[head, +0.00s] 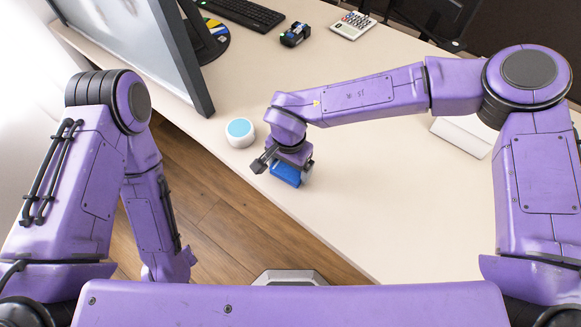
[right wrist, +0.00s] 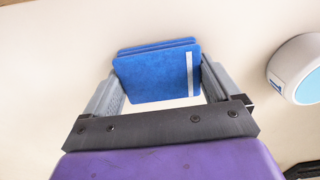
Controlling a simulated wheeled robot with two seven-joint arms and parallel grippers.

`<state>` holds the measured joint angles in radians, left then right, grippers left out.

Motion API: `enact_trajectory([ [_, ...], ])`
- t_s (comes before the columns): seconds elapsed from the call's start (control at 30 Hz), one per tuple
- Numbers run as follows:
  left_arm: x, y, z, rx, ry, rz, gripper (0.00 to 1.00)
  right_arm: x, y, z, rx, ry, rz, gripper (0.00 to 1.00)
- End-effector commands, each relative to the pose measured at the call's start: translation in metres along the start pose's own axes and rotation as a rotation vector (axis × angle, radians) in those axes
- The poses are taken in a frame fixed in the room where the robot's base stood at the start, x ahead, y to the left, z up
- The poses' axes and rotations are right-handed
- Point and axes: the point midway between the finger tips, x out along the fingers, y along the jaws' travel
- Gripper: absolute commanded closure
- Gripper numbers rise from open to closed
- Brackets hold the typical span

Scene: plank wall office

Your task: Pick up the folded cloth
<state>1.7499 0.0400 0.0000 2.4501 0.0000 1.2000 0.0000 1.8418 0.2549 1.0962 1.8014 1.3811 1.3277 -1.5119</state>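The folded cloth (head: 285,174) is blue and lies on the pale desk near its front edge. It also shows in the right wrist view (right wrist: 155,75), with a white stripe near one side and layered edges. My right gripper (head: 284,171) is over the cloth, with one finger on either side of it. In the right wrist view its grey fingers (right wrist: 158,84) stand wide apart, with the cloth between their tips. Whether the fingers touch the cloth is hard to see. My left arm hangs low at the left, and its gripper does not show.
A white round device with a light-blue top (head: 240,132) stands just left of the cloth. A monitor (head: 140,45) stands at the upper left. A keyboard (head: 243,12), a black item (head: 295,34) and a calculator (head: 353,25) lie farther back. The desk to the right front is clear.

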Motion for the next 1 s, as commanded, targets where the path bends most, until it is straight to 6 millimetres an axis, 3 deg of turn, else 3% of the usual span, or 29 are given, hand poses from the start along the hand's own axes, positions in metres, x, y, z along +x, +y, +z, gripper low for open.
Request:
enact_trajectory([
  [0.37, 0.0, 0.0, 0.0, 0.0, 0.0, 0.0, 0.57, 0.0, 0.001, 0.0, 0.0, 0.0, 0.002, 0.39],
  [0.47, 0.0, 0.0, 0.0, 0.0, 0.0, 0.0, 0.57, -0.007, 0.0, -0.001, 0.0, 0.001, 0.001, 0.4],
  [0.6, 0.0, 0.0, 0.0, 0.0, 0.0, 0.0, 0.57, -0.032, -0.001, -0.001, 0.0, 0.003, -0.002, 0.4],
  [0.83, 0.001, 0.0, 0.001, 0.0, 0.0, 0.0, 0.57, -0.093, 0.051, -0.009, 0.003, 0.003, -0.005, 0.4],
  [1.0, 0.004, 0.0, 0.001, 0.0, 0.0, 0.0, 0.57, -0.113, 0.101, -0.017, 0.005, 0.001, -0.002, 0.4],
])
